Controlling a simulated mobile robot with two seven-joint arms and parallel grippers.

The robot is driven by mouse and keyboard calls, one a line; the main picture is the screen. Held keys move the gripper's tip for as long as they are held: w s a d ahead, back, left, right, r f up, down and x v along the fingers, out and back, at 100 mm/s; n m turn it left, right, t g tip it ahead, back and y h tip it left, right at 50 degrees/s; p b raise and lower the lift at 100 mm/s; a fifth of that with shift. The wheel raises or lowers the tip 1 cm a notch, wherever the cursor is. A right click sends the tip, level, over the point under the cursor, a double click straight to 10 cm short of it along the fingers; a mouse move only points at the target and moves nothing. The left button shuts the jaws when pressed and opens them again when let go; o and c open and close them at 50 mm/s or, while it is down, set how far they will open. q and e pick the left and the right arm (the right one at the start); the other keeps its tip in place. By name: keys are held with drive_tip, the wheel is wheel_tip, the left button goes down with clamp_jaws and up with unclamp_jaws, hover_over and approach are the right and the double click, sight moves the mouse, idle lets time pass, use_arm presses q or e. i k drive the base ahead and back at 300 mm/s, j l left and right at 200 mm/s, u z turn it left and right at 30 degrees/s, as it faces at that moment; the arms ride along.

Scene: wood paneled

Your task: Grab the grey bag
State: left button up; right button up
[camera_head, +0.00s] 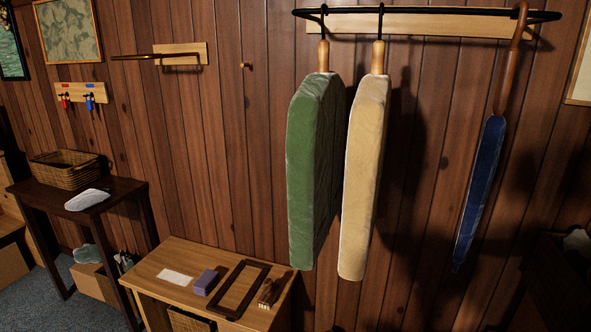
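I see no thing that is clearly a grey bag. A small pale grey-white soft item (87,199) lies on the dark side table at the left; I cannot tell whether it is a bag. Three padded, bag-like pieces with wooden handles hang from a black wall rail: a green one (305,170), a beige one (362,180) and a narrow blue one (481,190). The green and beige ones hang close together, and the blue one hangs apart at the right. Neither of my grippers is in view.
A wicker basket (66,170) stands on the dark table (125,188). The light wooden table (150,268) holds a purple block (205,282), a dark frame (238,289) and a brush (267,293). A wooden bracket (180,55) juts from the wall. Boxes sit low at the left.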

sight(89, 198)
drive_tip(key=u, duration=1.3)
drive_tip(key=i+j+u, duration=0.35)
drive_tip(key=i+u, duration=0.3)
drive_tip(key=i, duration=0.25)
drive_tip(key=i+j+u, duration=0.1)
drive_tip(key=i+u, duration=0.25)
drive_tip(key=i, duration=0.15)
drive_tip(key=i+z, duration=0.15)
drive_tip(key=i, duration=0.65)
drive_tip(key=i+j+z, duration=0.2)
drive_tip(key=i, duration=0.55)
drive_tip(key=i+z, duration=0.4)
drive_tip(key=i+j+z, duration=0.15)
drive_tip(key=z, duration=0.25)
drive_tip(key=i+j+z, duration=0.55)
drive_tip(key=z, duration=0.35)
drive_tip(key=i+j+z, duration=0.2)
drive_tip(key=z, duration=0.3)
drive_tip(key=i+j+z, duration=0.15)
drive_tip(key=j+z, duration=0.15)
drive_tip(key=z, duration=0.2)
drive_tip(key=j+z, duration=0.3)
drive_tip(key=z, duration=0.2)
drive_tip(key=i+j+z, duration=0.1)
drive_tip(key=j+z, duration=0.25)
drive_tip(key=z, duration=0.15)
